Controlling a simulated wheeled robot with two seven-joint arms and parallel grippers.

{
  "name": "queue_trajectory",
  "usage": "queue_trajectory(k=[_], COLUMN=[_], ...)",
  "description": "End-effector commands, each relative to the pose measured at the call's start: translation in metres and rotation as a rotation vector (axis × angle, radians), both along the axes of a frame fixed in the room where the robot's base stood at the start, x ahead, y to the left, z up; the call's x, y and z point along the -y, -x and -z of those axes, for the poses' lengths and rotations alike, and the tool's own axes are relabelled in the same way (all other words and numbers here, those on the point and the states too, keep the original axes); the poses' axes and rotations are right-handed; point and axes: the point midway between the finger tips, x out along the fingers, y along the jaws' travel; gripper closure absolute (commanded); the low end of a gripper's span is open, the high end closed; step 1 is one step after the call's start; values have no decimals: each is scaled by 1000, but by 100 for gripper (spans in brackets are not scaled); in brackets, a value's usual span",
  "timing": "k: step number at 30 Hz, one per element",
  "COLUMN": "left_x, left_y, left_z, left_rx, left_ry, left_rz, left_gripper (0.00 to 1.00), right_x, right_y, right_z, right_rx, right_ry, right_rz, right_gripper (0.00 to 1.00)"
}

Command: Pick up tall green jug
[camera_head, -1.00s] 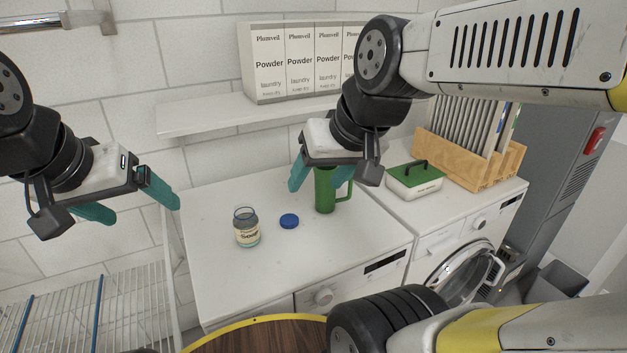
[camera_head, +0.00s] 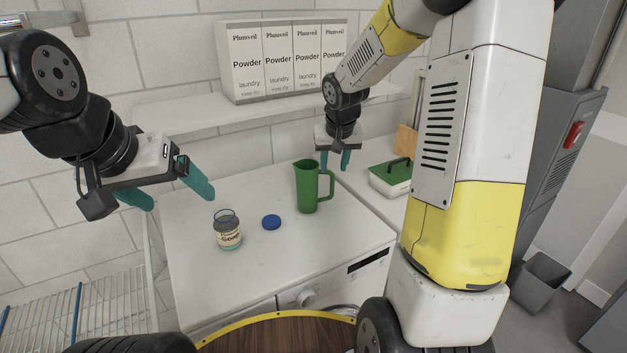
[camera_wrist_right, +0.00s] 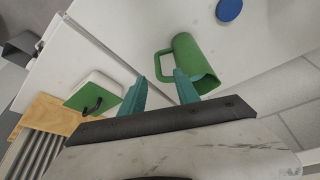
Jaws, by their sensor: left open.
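The tall green jug (camera_head: 308,188) stands upright on the white machine top, its handle on the right side in the head view. In the right wrist view the jug (camera_wrist_right: 189,58) lies just beyond my fingertips, with its handle towards the space between them. My right gripper (camera_head: 335,167) is open and empty, behind and slightly right of the jug in the head view; its two teal fingers also show apart in the wrist view (camera_wrist_right: 158,82). My left gripper (camera_head: 180,200) is open and empty, in the air at the left, well away from the jug.
A labelled jar (camera_head: 228,234) and a blue lid (camera_head: 271,222) stand left of the jug. A green-lidded white box (camera_head: 391,178) is to its right. A shelf (camera_head: 190,112) with powder boxes (camera_head: 290,62) runs along the wall behind. A round wooden table (camera_head: 280,338) is in front.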

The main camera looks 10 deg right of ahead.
Motion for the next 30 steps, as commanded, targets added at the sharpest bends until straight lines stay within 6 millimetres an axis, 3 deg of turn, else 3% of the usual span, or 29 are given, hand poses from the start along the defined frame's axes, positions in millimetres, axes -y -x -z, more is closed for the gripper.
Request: queue_trajectory(k=[9,17,25,30], left_x=[0,0,0,0], left_y=[0,0,0,0], left_z=[0,0,0,0], left_rx=[0,0,0,0], left_ry=[0,0,0,0], left_rz=[0,0,0,0], left_gripper=[14,14,14,14], right_x=[1,3,9,9], right_y=[-20,-29,-45,-49], right_z=[48,68,102,111], right_rx=[-5,-4,-4,-2], right_ry=[0,-1,1,0], right_rz=[-1,1,-2,-1], right_gripper=[62,62,62,62])
